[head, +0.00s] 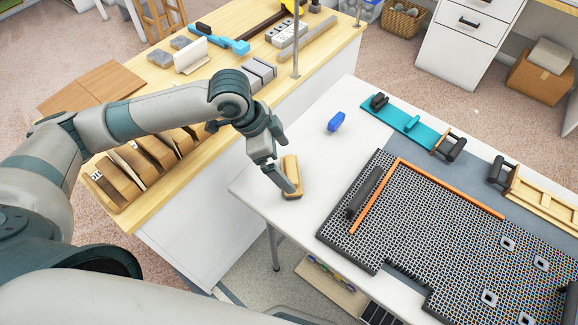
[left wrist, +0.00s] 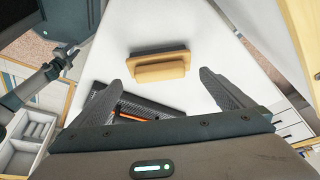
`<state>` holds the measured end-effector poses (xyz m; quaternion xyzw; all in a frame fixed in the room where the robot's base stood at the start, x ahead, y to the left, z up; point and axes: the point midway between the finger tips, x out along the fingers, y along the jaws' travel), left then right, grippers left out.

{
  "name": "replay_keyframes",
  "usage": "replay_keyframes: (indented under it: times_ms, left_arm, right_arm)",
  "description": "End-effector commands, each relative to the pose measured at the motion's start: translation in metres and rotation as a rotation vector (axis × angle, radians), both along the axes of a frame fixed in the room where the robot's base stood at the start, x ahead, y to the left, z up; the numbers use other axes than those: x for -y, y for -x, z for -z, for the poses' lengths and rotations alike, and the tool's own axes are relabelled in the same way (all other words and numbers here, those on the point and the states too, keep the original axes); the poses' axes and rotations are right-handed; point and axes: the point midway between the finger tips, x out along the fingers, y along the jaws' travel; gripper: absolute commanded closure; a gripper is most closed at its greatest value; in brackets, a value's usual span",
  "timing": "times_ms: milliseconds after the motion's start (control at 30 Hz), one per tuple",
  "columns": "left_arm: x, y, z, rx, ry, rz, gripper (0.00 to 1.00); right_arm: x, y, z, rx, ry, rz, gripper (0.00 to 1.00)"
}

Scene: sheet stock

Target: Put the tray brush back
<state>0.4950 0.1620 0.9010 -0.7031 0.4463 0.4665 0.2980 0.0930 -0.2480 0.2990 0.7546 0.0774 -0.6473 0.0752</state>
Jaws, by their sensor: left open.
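The brush (head: 291,177), with a tan wooden top, lies on the white table near its left edge. In the left wrist view the brush (left wrist: 160,67) shows a long block handle over a darker base, lying crosswise between and beyond the fingertips. My left gripper (head: 280,174) is open, pointing down right at the brush and partly covering it in the head view. In the left wrist view its two fingers (left wrist: 160,82) stand wide apart with nothing between them; whether they touch the brush cannot be told.
A blue block (head: 336,121) lies behind the brush. A dark perforated tray (head: 450,235) with an orange strip (head: 380,195) fills the table's right side. A teal board (head: 405,122) lies at the back. A wooden bench (head: 150,222) with slotted pieces stands left. White table around the brush is clear.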

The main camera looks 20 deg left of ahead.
Motion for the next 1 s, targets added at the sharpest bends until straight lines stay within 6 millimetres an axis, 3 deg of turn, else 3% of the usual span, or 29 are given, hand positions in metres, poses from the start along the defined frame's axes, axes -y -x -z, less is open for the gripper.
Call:
replay_keyframes:
  times_ms: [200, 400, 1000]
  left_arm:
    - [-0.014, 0.006, -0.037, 0.003, 0.000, 0.000, 0.00]
    - [-0.022, 0.011, -0.059, 0.001, -0.001, 0.001, 0.00]
    - [-0.025, 0.012, -0.067, -0.001, 0.000, 0.000, 0.00]
  right_arm:
    - [-0.009, -0.017, 0.001, 0.035, -0.012, -0.003, 0.63]
    - [-0.013, -0.027, 0.000, 0.061, -0.020, -0.004, 0.63]
    - [-0.013, -0.025, 0.000, 0.060, -0.020, -0.004, 0.63]
